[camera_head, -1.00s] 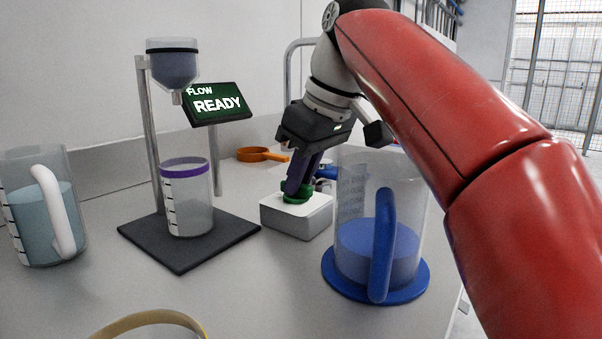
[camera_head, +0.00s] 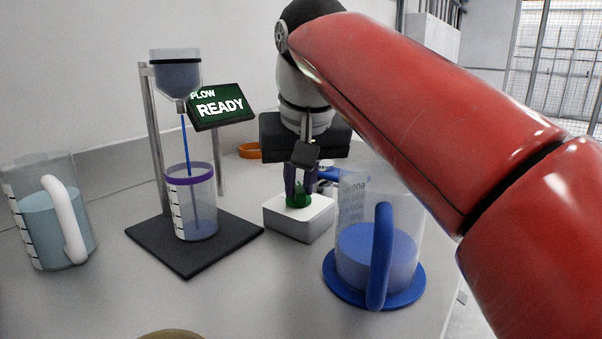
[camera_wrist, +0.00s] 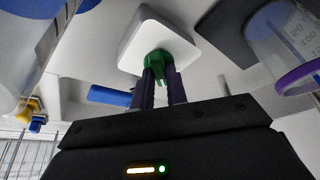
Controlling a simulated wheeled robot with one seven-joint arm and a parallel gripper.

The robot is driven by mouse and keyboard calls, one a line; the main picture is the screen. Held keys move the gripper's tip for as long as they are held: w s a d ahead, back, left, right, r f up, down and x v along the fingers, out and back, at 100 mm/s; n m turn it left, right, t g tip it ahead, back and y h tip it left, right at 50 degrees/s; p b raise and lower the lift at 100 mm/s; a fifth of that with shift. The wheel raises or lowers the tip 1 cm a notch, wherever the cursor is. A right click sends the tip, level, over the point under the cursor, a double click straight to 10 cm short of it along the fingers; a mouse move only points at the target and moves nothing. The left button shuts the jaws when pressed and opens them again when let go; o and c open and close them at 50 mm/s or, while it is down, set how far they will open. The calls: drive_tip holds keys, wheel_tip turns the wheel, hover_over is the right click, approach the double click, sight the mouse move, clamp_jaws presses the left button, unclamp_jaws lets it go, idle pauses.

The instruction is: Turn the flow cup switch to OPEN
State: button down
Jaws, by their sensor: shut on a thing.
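The flow cup switch is a green knob (camera_head: 298,196) on a white box (camera_head: 305,219) in the middle of the bench. My gripper (camera_head: 299,185) points down and is shut on the knob. In the wrist view the fingers (camera_wrist: 160,82) grip the green knob (camera_wrist: 157,62) on its white box (camera_wrist: 152,27). The flow cup (camera_head: 177,72) hangs on a stand at the left, and a thin blue stream runs from it into a purple-rimmed beaker (camera_head: 189,215). The display (camera_head: 220,106) reads FLOW READY. Any OPEN marking by the knob cannot be read.
A blue-handled jug (camera_head: 350,250) on a blue coaster (camera_head: 346,293) stands close to the right of the switch box. A white-handled jug (camera_head: 37,235) is at the far left. The dark base plate (camera_head: 188,262) lies left of the box.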

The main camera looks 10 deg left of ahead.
drive_tip(key=m, duration=0.2)
drive_tip(key=m+h, duration=0.2)
drive_tip(key=m, duration=0.1)
drive_tip(key=shift+a+m, duration=0.25)
drive_tip(key=shift+m, duration=0.05)
drive_tip(key=shift+a+m+h, duration=0.1)
drive_tip(key=shift+m+h, duration=0.7)
drive_tip(key=shift+m, duration=1.1)
drive_tip(key=c, duration=1.4)
unclamp_jaws()
